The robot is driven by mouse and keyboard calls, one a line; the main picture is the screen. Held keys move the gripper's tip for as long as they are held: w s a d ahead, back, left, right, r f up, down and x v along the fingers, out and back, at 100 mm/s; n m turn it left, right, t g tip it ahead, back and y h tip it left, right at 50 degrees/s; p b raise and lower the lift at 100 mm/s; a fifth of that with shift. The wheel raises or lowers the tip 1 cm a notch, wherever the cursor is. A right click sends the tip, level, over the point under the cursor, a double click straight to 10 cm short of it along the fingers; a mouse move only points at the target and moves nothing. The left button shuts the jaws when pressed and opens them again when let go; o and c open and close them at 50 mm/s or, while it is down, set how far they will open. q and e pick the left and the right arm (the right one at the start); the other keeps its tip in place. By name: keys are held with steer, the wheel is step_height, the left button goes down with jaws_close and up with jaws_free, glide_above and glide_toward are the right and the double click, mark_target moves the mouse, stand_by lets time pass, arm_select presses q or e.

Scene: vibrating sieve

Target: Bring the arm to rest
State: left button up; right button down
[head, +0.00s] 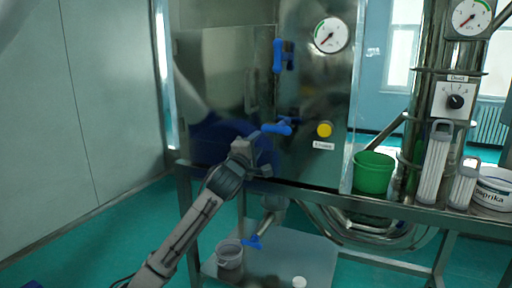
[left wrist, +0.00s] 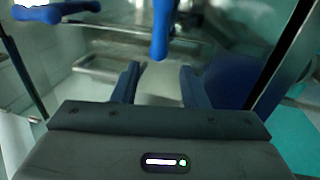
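My left arm (head: 180,238) reaches up from the bottom of the head view. Its gripper (head: 259,160) is in front of the steel cabinet, just below a blue lever handle (head: 277,128). In the left wrist view my left gripper (left wrist: 160,78) has its two dark fingers spread, with nothing seen between them. A blue handle (left wrist: 160,32) hangs just beyond the fingers there; whether it touches them I cannot tell. My right gripper is not in view.
The steel cabinet (head: 225,70) carries another blue handle (head: 284,56), a gauge (head: 331,35) and a yellow button (head: 324,130). A green bucket (head: 373,174), filter cartridges (head: 436,165) and a paprika tub (head: 493,192) stand right. A grey container (head: 229,256) sits below a blue-handled valve (head: 253,241).

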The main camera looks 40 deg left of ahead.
arm_select(q)
steer(key=shift+f, duration=0.1)
stand_by(0.3)
step_height(320, 180, down, 42)
steer(key=s+m+g+h+p, duration=0.1)
steer(key=s+m+g+p, duration=0.1)
steer(key=m+g, duration=0.55)
steer(key=s+d+f+m+g+h, duration=0.1)
steer(key=s+d+f+m+g, duration=0.15)
steer(key=s+f, duration=0.65)
steer(key=s+d+f+m+g, duration=0.1)
steer(key=s+d+f+m, duration=0.2)
steer(key=f, duration=0.9)
steer(key=s+d+f+m+g, duration=0.2)
steer(key=s+d+f, duration=0.2)
steer(key=s, duration=0.9)
steer(key=s+d+f+m+g+h+p, duration=0.1)
steer(key=s+d+f+m+g, duration=0.1)
steer(key=s+f, duration=0.8)
steer(key=s+d+f+m+g+h+p, duration=0.1)
steer(key=s+d+f+m+g, duration=0.2)
steer(key=s, duration=1.3)
steer(key=d+f+m, duration=0.1)
steer(key=d+f, duration=0.2)
steer(key=f, duration=0.2)
steer(key=shift+d, duration=0.25)
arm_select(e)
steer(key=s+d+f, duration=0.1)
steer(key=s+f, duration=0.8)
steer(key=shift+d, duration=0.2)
